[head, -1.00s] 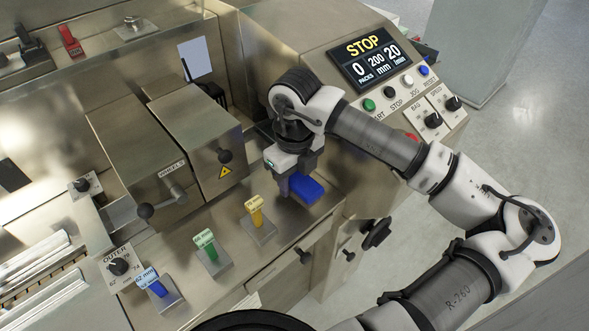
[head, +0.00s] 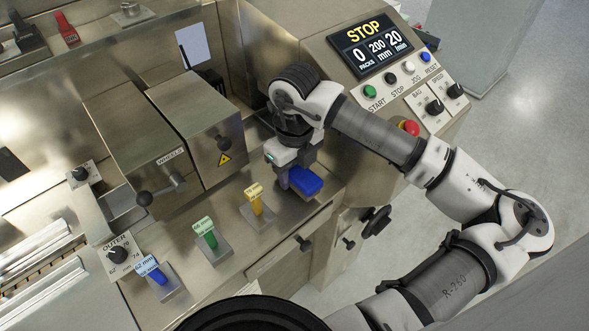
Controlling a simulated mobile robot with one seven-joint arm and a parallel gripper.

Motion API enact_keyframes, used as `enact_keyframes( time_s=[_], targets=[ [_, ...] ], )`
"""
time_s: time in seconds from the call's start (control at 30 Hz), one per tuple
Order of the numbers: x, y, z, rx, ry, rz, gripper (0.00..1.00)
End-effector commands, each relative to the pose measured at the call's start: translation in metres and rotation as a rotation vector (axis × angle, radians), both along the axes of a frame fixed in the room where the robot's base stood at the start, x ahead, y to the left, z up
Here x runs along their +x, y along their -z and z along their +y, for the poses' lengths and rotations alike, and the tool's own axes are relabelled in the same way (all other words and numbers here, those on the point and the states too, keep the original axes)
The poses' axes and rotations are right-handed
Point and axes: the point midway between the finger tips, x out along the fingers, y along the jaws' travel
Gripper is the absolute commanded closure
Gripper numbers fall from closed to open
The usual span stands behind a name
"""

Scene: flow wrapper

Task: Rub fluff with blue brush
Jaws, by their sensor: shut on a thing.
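A blue brush (head: 305,182) is at my gripper (head: 289,182), over the steel ledge near its right end. My gripper points down and is shut on the brush. Only the brush's blue upper part shows clearly; its underside is hidden, and I cannot tell whether it touches the ledge. I cannot make out any fluff in this view.
Yellow (head: 255,201), green (head: 206,233) and blue (head: 151,268) labelled pieces stand on the ledge to the left. A wheel cover with a warning sign (head: 224,158) is left of my gripper. The control panel (head: 370,45) reads STOP.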

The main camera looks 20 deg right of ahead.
Motion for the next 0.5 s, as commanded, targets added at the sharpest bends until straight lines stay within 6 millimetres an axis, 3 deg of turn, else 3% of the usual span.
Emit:
enact_keyframes(
  time_s=[0.5],
  targets=[
    [0.0002,0.009,-0.0001,-0.001,0.0,-0.001,0.87]
  ],
)
